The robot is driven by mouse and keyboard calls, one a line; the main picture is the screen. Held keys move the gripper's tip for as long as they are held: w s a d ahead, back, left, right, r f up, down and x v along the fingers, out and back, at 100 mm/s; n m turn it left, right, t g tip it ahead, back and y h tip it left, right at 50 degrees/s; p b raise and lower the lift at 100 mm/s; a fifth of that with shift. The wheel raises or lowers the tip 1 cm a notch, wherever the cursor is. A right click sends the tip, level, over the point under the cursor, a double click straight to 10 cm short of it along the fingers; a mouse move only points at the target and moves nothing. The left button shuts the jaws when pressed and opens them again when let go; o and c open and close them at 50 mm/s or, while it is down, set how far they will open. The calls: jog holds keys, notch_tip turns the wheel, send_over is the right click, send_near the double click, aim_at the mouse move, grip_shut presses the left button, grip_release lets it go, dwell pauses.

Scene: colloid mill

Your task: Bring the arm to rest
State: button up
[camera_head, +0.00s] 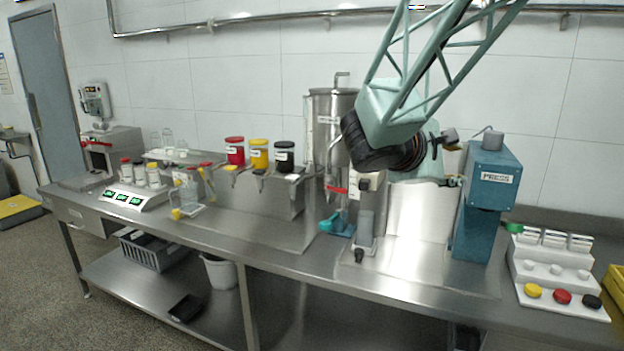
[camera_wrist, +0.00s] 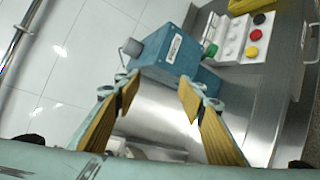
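My gripper (camera_wrist: 158,98) shows in the wrist view with its two yellow-padded fingers spread wide apart and nothing between them. In the head view my gripper (camera_head: 452,158) is raised above the bench, in front of the wall, left of the blue press (camera_head: 487,200). The press also shows beyond the fingertips in the wrist view (camera_wrist: 178,50). The gripper looks apart from the press. My wrist hides part of the wall and the area behind it in the head view.
The steel bench (camera_head: 400,288) holds a steel colloid mill (camera_head: 330,115), red (camera_head: 235,152), yellow (camera_head: 259,155) and black (camera_head: 284,158) containers, and a scale (camera_head: 135,196). A white rack (camera_head: 560,272) with coloured knobs stands at right. A wall pipe (camera_head: 250,20) runs behind.

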jog(key=s+d+f+m+g+y, duration=0.1)
jog(key=s+f+m+g, duration=0.1)
jog(key=s, duration=0.7)
jog(key=s+d+f+m+g+y, duration=0.1)
jog(key=s+m+g, duration=0.15)
jog(key=s, duration=0.65)
jog(key=s+d+f+m+g+y, duration=0.1)
jog(key=s+d+f+m, duration=0.15)
jog(key=s, duration=0.65)
jog(key=s+a+f+m+y, duration=0.2)
jog(key=s+a+y, duration=0.2)
jog(key=s+a, duration=0.4)
jog(key=s+a+f+m+y, duration=0.1)
jog(key=s+a+m+y, duration=0.2)
jog(key=s+a, duration=0.6)
jog(key=shift+s+f+m+y, duration=0.3)
jog(key=shift+s+f+y, duration=0.15)
jog(key=shift+s, duration=0.35)
